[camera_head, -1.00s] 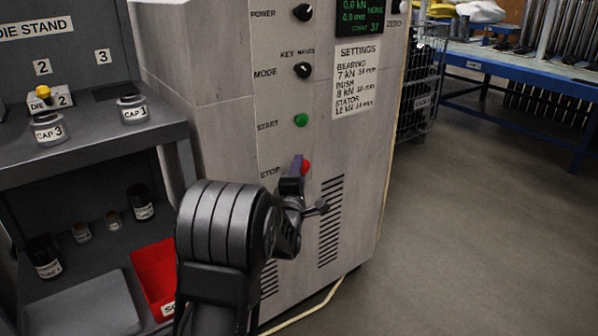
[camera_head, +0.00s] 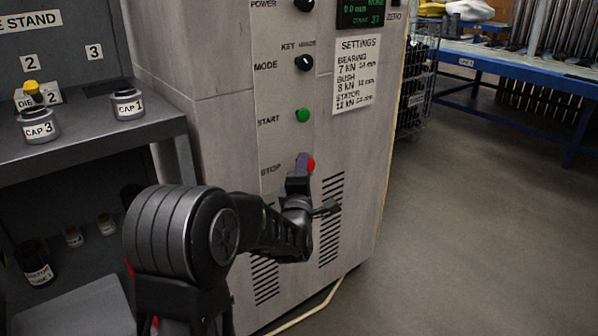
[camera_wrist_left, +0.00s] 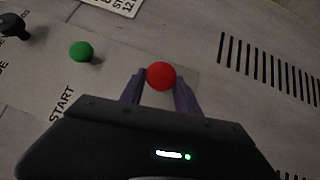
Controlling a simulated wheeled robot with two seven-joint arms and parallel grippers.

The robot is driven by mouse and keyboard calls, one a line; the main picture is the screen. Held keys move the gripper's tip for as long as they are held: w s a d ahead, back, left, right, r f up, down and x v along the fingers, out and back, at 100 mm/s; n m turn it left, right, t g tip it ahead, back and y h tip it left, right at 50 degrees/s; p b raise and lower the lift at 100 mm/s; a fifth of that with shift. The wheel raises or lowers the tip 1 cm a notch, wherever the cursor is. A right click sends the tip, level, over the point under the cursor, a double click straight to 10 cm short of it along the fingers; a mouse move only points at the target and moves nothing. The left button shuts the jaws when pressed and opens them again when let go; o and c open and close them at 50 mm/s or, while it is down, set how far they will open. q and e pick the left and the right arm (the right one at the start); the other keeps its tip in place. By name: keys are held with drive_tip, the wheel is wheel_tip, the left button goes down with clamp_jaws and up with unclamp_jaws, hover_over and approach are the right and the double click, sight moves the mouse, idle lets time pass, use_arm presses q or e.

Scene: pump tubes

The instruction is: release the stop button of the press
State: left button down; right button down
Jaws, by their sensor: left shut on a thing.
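The red stop button (camera_head: 310,165) is on the press front (camera_head: 225,130), beside the STOP label and below the green start button (camera_head: 302,115). My left gripper (camera_head: 302,165) is at the stop button and partly covers it in the head view. In the left wrist view the red button (camera_wrist_left: 161,76) sits between the tips of the two fingers of my left gripper (camera_wrist_left: 160,88), which are shut on it. The green start button (camera_wrist_left: 81,51) is to the left there. My right gripper is not in view.
The die stand shelf (camera_head: 95,150) with caps is at the left of the press. Mode and power knobs (camera_head: 303,63) are above the buttons. A wire cage (camera_head: 415,95) and a blue table (camera_head: 510,62) are behind at right. The floor (camera_head: 470,230) at right is clear.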

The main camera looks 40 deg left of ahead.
use_arm(q)
drive_tip(key=c, duration=1.3)
unclamp_jaws()
drive_tip(key=shift+d+f, duration=0.1)
drive_tip(key=shift+d, duration=0.1)
drive_tip(key=shift+c, duration=0.2)
drive_tip(key=o, duration=0.5)
drive_tip(key=shift+s, duration=0.15)
drive_tip(key=p+v, duration=0.1)
drive_tip(key=v, duration=0.6)
drive_tip(key=shift+s+d+p, duration=0.15)
drive_tip(key=shift+s+p, duration=0.15)
